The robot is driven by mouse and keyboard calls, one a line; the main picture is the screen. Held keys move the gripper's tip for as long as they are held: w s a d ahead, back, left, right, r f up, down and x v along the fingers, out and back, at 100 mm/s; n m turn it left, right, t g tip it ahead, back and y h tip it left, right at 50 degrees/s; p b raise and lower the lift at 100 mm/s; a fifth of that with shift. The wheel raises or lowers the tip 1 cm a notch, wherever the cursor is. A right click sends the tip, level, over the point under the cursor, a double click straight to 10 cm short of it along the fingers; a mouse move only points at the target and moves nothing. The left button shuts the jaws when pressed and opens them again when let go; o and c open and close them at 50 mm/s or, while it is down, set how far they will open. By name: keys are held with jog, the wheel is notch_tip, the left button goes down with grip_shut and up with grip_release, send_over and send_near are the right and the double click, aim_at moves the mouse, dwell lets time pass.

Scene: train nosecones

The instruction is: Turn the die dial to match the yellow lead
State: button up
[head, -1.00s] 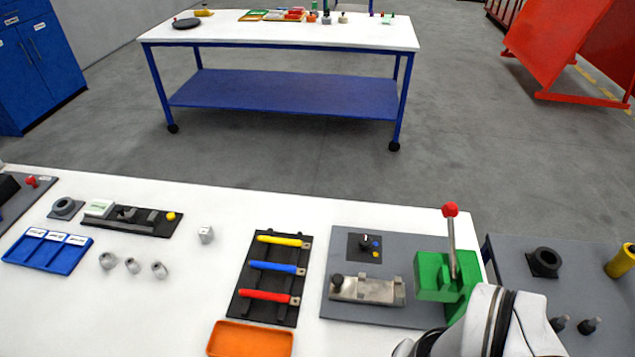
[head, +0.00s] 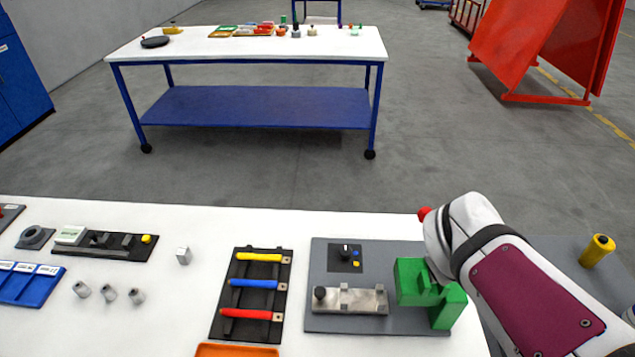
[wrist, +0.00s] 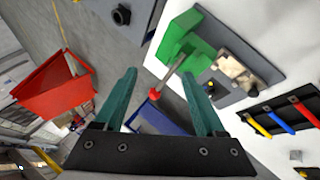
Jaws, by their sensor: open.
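The die dial is a black knob (head: 346,254) with a white mark, on a dark square panel with a blue dot and a yellow dot. The panel sits on a grey plate behind a metal die block (head: 349,299). The yellow lead (head: 259,257) lies farthest back on a black rack, above the blue lead (head: 261,283) and the red lead (head: 250,314). In the wrist view my gripper (wrist: 158,75) is open, with nothing between its fingers. The green press (wrist: 188,45) and its red-knobbed lever (wrist: 165,80) lie beyond the fingers. My arm hides the gripper in the head view.
The green press (head: 430,285) stands right of the dial, close beside my arm. Its red knob (head: 424,214) shows at my arm's edge. An orange tray (head: 235,350) lies in front of the rack. White tabletop is clear behind the rack.

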jog(key=w+r+n+t, duration=0.2)
jog(key=w+r+n, duration=0.1)
jog(key=w+n, duration=0.3)
jog(key=w+r+n+t, duration=0.2)
jog(key=w+n+t, duration=0.15)
jog(key=w, duration=0.45)
jog(key=n+g+y, duration=0.5)
jog(key=n+y, duration=0.4)
jog(key=n, duration=1.7)
send_over(346, 251)
jog(key=s+d, duration=0.1)
jog(key=d, duration=0.2)
notch_tip(346, 251, down, 10)
jog(key=f+n+g, duration=0.1)
jog(key=f, duration=0.5)
jog(key=a+f+n+g, duration=0.1)
jog(key=f+n, duration=0.1)
jog(key=f, duration=0.5)
jog(key=a+f+n+g+h, duration=0.1)
jog(key=f+n, duration=0.1)
jog(key=f, duration=0.4)
jog(key=shift+w+a+f, duration=0.25)
jog(key=shift+f, duration=0.05)
grip_shut()
